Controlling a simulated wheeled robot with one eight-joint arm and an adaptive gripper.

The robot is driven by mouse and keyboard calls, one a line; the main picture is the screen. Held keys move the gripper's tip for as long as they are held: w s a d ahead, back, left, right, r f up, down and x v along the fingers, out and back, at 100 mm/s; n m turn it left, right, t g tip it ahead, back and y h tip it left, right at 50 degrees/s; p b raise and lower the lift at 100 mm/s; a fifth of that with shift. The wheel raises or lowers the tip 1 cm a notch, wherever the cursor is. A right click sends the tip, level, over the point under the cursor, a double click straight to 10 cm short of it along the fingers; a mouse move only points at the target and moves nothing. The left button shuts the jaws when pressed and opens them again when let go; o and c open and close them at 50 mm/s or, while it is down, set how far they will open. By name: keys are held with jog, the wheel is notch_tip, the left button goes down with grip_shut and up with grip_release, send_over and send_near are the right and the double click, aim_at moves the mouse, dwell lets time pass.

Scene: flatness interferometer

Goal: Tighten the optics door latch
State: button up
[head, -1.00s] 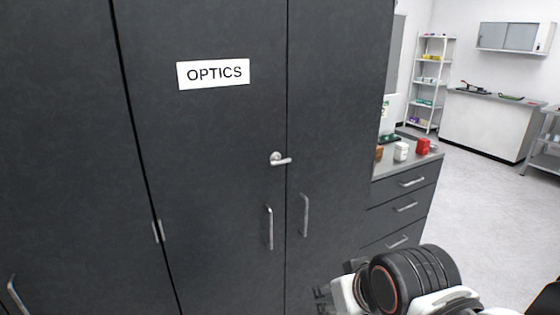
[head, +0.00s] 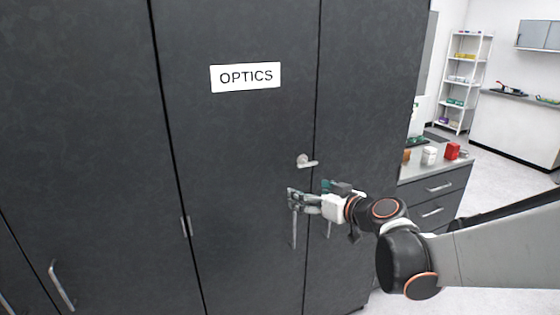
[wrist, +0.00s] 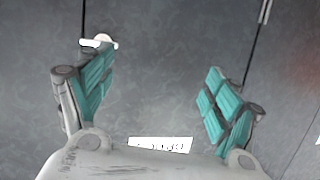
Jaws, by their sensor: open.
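The optics door (head: 240,140) is a tall dark grey panel with a white OPTICS label (head: 245,77). Its latch (head: 306,162) is a small silver lever on a round base near the door's right seam, with the lever pointing right, about level. My gripper (head: 309,195) is open and empty, just below the latch in the head view and in front of the door handles. In the wrist view its teal-padded fingers (wrist: 155,92) are spread apart. The latch (wrist: 98,41) shows there beside the left finger, partly hidden by it. The label (wrist: 160,144) appears upside down there.
Vertical bar handles (head: 294,230) sit below the latch, partly behind my gripper. A drawer counter (head: 437,188) with white and red containers (head: 452,151) stands right of the cabinet. A shelf rack (head: 463,80) stands farther back. Open floor lies at right.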

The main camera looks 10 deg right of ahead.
aim_at(309, 164)
jog(key=w+d+f+t+h+p, duration=0.15)
jog(key=w+d+t, duration=0.25)
jog(key=w+d, duration=0.4)
jog(key=shift+m, duration=0.4)
jog(key=x, duration=0.4)
jog(key=b+x, duration=0.1)
jog(key=x, duration=0.4)
jog(key=b+x, duration=0.1)
jog(key=x, duration=0.3)
jog(key=shift+a, duration=0.45)
jog(key=c, duration=1)
